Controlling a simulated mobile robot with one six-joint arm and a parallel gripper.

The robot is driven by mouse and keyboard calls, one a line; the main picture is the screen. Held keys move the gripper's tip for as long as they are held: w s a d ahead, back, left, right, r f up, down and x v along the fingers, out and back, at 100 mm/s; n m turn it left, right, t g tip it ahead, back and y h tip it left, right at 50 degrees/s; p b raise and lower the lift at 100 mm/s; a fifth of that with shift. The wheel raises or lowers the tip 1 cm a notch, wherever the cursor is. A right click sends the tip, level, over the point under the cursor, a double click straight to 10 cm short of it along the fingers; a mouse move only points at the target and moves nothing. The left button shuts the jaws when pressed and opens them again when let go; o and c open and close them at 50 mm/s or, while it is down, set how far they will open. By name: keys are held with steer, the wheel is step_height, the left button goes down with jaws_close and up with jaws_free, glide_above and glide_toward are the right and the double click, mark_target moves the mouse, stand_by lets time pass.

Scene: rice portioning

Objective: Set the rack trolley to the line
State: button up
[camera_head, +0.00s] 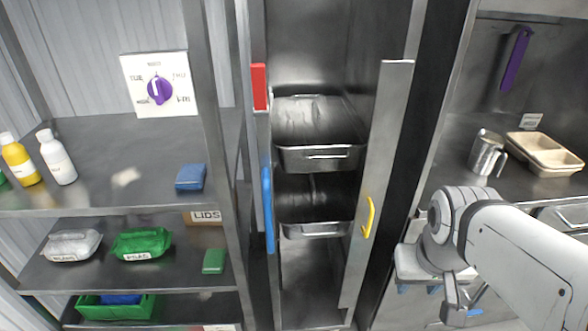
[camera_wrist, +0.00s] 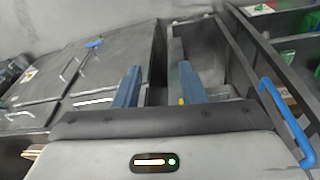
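The tall metal rack trolley (camera_head: 393,144) appears to be the upright unit in the middle of the head view. It holds metal trays (camera_head: 318,158) on its levels. A blue vertical handle (camera_head: 268,210) is on its left side and a yellow handle (camera_head: 368,217) on its right. The blue handle (camera_wrist: 288,122) also shows at the right of the wrist view. My gripper (camera_wrist: 158,88) has its two blue fingers apart with nothing between them. In the head view it is low at the right, partly hidden by my arm, apart from the handles. I see no floor line.
A metal shelf (camera_head: 95,150) with bottles, wrapped packs and a green crate (camera_head: 115,306) stands at the left. A counter at the right holds a metal jug (camera_head: 486,152) and a beige tray (camera_head: 545,153). A red block (camera_head: 259,87) sits above the blue handle.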

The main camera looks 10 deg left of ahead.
mark_target(268, 222)
steer(key=w+a+f+n+t+h+b, duration=0.4)
steer(key=w+f+n+h+b, duration=0.45)
steer(key=n, duration=0.85)
steer(key=w+a+n+t+y+b, duration=0.2)
steer(key=a+n+t+y, duration=0.35)
steer(key=a+n, duration=0.55)
steer(key=w+a+n+t+y+b, duration=0.3)
steer(key=a+n+t, duration=0.4)
steer(key=a, duration=0.9)
steer(key=shift+n+g+y, duration=0.4)
steer(key=shift+g+y, duration=0.05)
steer(key=shift+y, duration=0.25)
steer(key=w, duration=0.5)
steer(key=shift+w+f, duration=0.25)
steer(key=shift+w, duration=0.15)
jaws_close()
